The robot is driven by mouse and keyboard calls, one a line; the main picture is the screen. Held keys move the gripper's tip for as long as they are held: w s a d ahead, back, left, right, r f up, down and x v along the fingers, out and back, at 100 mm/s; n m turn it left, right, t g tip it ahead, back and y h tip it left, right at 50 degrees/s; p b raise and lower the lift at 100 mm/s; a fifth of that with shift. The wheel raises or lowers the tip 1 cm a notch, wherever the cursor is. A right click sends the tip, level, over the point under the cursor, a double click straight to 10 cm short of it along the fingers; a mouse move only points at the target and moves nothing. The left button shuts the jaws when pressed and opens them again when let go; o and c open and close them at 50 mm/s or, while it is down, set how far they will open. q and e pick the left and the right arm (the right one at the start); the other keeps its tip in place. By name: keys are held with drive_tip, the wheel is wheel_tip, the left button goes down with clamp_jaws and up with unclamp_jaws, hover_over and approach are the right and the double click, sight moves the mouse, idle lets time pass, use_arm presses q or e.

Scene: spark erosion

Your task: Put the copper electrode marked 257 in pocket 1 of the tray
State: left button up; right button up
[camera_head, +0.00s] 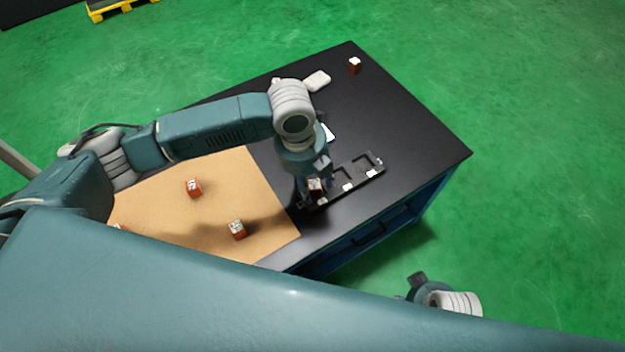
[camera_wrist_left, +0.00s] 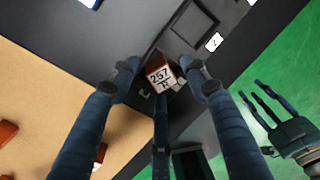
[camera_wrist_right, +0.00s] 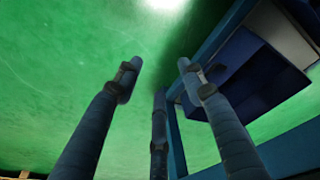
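The copper electrode marked 257 (camera_wrist_left: 161,74) is in the left wrist view with its white label facing the camera. In the head view this electrode (camera_head: 315,187) is at the near left end of the black tray (camera_head: 338,184), in or just over the end pocket; I cannot tell if it rests on the floor. My left gripper (camera_wrist_left: 158,72) is above it with a finger on each side, apart from the block, and seems open. My right gripper (camera_wrist_right: 158,72) is open and empty, off the table's front side.
Two more labelled electrodes (camera_head: 194,188) (camera_head: 237,230) stand on the tan mat (camera_head: 262,195). Another block (camera_head: 354,65) stands at the table's far corner, near a white object (camera_head: 317,81). The tray's other pockets look empty. The table's right side (camera_head: 420,140) is clear.

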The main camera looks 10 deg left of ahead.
use_arm(q)
drive_tip(key=shift+r, duration=0.4)
wheel_tip(320, 180, up, 11)
drive_tip(key=a+p, duration=0.1)
drive_tip(key=p, duration=0.2)
drive_tip(key=shift+s+a+r, duration=0.2)
drive_tip(key=shift+s, duration=0.25)
use_arm(e)
drive_tip(key=s+f, duration=0.3)
drive_tip(key=f, duration=0.6)
drive_tip(key=shift+s+d+f+g, duration=0.2)
drive_tip(key=shift+s+f+g, duration=0.1)
